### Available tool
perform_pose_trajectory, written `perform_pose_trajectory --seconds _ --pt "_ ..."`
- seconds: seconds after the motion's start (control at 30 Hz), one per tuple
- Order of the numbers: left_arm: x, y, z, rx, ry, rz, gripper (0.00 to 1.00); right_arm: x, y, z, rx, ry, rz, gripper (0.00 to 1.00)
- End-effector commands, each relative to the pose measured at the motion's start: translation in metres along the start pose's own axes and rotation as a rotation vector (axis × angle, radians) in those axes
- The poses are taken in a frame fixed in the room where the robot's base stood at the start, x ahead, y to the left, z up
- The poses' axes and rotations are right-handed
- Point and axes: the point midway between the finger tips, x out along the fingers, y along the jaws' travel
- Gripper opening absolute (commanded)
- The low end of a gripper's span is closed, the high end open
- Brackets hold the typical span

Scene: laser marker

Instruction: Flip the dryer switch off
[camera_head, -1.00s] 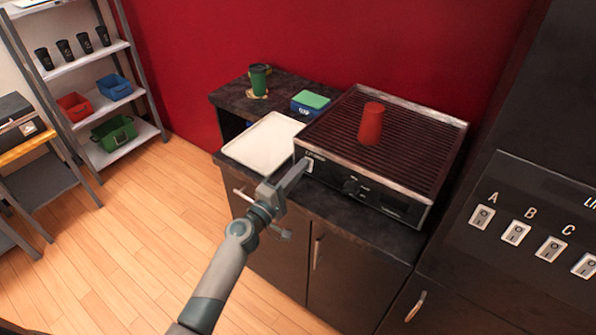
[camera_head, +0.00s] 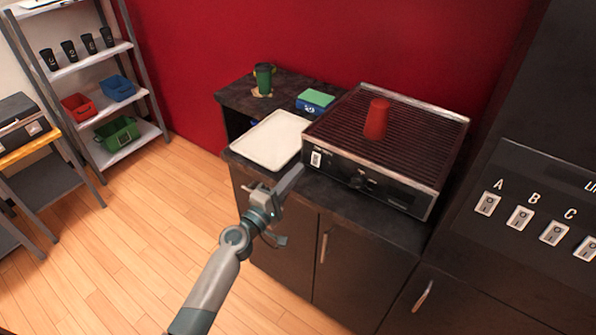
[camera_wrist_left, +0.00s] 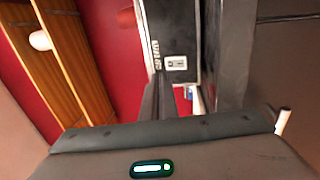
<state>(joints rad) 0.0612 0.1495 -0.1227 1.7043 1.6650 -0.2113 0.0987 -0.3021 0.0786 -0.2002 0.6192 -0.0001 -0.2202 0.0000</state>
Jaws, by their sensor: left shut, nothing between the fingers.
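The dryer (camera_head: 385,150) is a dark box with a ribbed top and a light metal rim, standing on the dark counter. Its white rocker switch (camera_head: 316,158) is at the left end of the front panel. The switch also shows in the left wrist view (camera_wrist_left: 176,63), just beyond the fingertips. My left gripper (camera_head: 297,170) is shut and empty, in front of the dryer, slightly below and left of the switch. A small gap shows between fingertips and switch. I cannot tell the rocker's position. My right gripper is not in view.
A red cup (camera_head: 376,119) stands upside down on the dryer. A white tray (camera_head: 285,121) lies left of it, with a green cup (camera_head: 264,79) and a blue-green box (camera_head: 315,100) behind. A panel with lettered switches (camera_head: 520,217) is at right. Open floor lies left.

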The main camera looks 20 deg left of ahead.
Motion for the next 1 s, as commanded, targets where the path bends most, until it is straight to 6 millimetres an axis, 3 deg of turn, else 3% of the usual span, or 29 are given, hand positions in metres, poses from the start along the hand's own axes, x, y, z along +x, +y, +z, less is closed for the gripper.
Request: perform_pose_trajectory --seconds 0.5,1.0 --pt "-0.066 0.02 0.0 0.0 -0.001 -0.001 0.0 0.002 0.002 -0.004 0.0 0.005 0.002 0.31" --pt "-0.075 0.024 0.0 -0.001 -0.001 -0.001 0.0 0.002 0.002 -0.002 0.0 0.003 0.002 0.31"
